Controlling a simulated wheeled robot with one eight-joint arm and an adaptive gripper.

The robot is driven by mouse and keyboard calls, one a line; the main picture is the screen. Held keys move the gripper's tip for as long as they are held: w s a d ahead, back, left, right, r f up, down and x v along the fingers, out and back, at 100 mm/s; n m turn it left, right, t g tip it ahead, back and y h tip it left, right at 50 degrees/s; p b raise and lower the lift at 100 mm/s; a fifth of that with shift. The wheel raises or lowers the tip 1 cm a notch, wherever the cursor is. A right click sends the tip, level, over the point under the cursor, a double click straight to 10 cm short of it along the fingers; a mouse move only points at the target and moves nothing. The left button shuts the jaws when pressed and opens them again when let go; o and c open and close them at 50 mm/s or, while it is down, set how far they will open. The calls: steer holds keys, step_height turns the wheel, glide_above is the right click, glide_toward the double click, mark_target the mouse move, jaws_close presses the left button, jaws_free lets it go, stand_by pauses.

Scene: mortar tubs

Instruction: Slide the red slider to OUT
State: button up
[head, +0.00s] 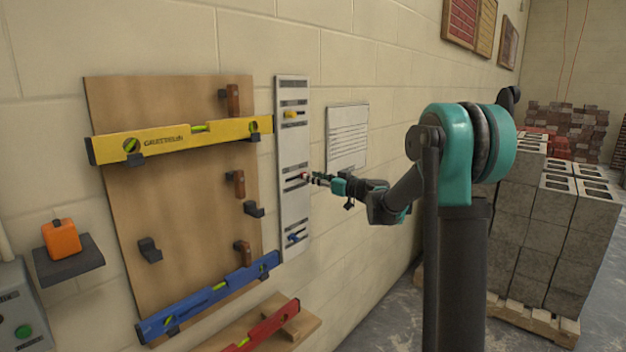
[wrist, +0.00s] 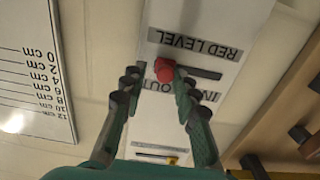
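My gripper (head: 314,178) partly hides the slot's right end.
The panel also has a yellow slider (head: 290,114) above and a blue slider (head: 295,237) below. A wooden board (head: 185,215) with levels and hooks is to the left. A printed sheet (head: 347,135) hangs to the right. Block pallets stand far right.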

steer(key=shift+o, duration=0.4)
steer(key=v, duration=1.2)
steer(key=shift+s, duration=0.1)
steer(key=s+d+f+m+g+h, duration=0.2)
steer(key=s+f+m+g+h, duration=0.4)
steer(key=s+f, duration=1.3)
steer(key=s+d+f+m+h, duration=0.2)
steer(key=s+d+f+h, duration=0.2)
steer(key=s, duration=0.4)
steer(key=s+d+f+m+h, duration=0.2)
steer(key=s+d+f+h, duration=0.2)
steer(key=s+d+f, duration=0.2)
steer(key=s+d, duration=0.2)
steer(key=s, duration=0.1)
steer(key=shift+f+g, duration=0.15)
steer(key=shift+g, duration=0.25)
stand_by(1.1)
